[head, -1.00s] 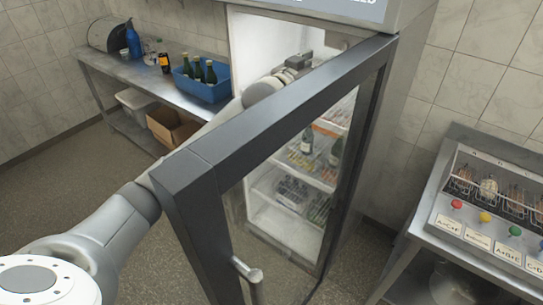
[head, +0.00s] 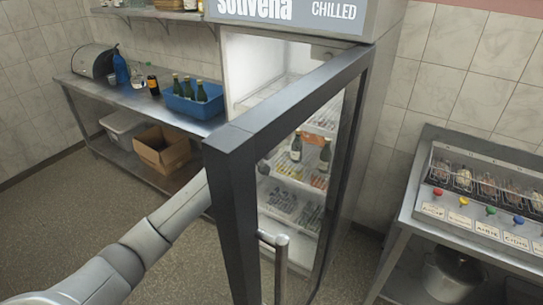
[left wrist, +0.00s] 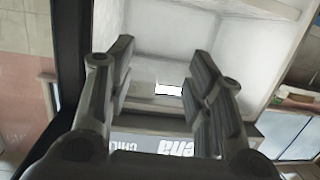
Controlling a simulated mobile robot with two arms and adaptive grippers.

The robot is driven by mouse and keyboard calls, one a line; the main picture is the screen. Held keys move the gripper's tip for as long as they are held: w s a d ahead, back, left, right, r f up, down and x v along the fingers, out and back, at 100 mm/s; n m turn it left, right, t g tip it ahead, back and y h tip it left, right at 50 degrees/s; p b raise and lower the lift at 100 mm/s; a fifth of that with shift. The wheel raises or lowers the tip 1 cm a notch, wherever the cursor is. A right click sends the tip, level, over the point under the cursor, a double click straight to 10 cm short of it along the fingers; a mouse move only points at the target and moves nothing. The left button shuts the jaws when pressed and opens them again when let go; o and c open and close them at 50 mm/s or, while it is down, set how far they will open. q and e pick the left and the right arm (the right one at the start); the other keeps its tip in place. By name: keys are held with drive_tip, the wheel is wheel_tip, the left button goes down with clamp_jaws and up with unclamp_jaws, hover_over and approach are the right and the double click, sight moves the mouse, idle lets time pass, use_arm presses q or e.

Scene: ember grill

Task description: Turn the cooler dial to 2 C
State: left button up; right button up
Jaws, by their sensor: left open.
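The cooler (head: 225,75) stands open with its lit interior showing and a "CHILLED" sign (head: 333,12) on top. Its dark-framed glass door (head: 280,100) is swung out towards me. My left arm comes in from the left and passes behind the door frame; its gripper is not clear in the head view. In the left wrist view my left gripper (left wrist: 160,88) is open and empty, facing the white cooler interior (left wrist: 150,30). A small bright white rectangle (left wrist: 168,89) shows between the fingers. I cannot make out the dial. My right gripper is not in view.
The door handle (head: 281,262) is on the near door edge. Bottles (head: 297,148) stand on the cooler shelves. A steel bench with a blue crate (head: 195,103) is to the left, a cardboard box (head: 162,150) below it. A skewer counter (head: 470,215) is at right.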

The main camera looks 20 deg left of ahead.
use_arm(q)
wheel_tip(320, 180, down, 7)
drive_tip(key=s+a, duration=0.1)
drive_tip(key=shift+g+y, duration=0.3)
drive_tip(key=shift+g, duration=0.1)
drive_tip(key=shift+s+a, duration=0.1)
